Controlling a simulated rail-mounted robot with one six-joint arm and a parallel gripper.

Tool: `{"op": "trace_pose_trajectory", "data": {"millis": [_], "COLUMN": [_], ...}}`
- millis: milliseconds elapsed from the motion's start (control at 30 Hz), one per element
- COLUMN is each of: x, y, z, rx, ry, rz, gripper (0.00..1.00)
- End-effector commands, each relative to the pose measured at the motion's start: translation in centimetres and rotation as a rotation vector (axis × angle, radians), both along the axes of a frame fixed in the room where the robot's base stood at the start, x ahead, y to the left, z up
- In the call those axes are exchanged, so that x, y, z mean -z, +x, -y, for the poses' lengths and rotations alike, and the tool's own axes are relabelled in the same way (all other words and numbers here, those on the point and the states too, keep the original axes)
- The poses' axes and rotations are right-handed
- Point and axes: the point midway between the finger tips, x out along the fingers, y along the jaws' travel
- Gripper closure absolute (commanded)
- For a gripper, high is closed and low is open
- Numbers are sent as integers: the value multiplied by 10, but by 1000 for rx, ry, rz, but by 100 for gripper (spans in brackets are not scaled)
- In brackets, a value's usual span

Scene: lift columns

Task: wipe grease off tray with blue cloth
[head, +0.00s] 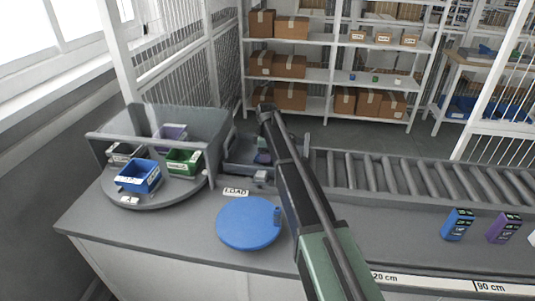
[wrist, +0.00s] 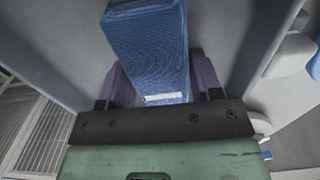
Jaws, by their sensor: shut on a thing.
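My gripper (wrist: 160,75) is shut on a folded blue cloth (wrist: 145,38), which has a woven texture and a small white tag. The cloth sits between my two purplish fingers and sticks out beyond them. In the head view my gripper (head: 264,157) points down, inside or just above the grey tray (head: 236,160), behind the LOAD label. Grey surfaces surround the cloth in the wrist view. I cannot tell whether the cloth touches the tray floor. No grease is discernible; my gripper and arm hide part of the tray.
A grey turntable (head: 150,200) on the left carries a blue bin (head: 139,176), a green bin (head: 184,161) and others. A blue disc (head: 248,223) lies in front of the tray. A roller conveyor (head: 400,178) runs right. A blue box (head: 457,224) and purple box (head: 503,227) stand at right.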

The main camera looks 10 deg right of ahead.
Motion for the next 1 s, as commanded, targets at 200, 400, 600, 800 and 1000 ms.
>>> {"op": "trace_pose_trajectory", "data": {"millis": [200,400,600,800,1000], "x": [2,3,3,1,1], "y": [21,37,35,28,25], "z": [8,15,19,34,34], "rx": [2,1,1,2,1], "ry": [0,0,0,0,0], "rz": [0,0,1,1,0], "gripper": [60,60,60,60,60]}}
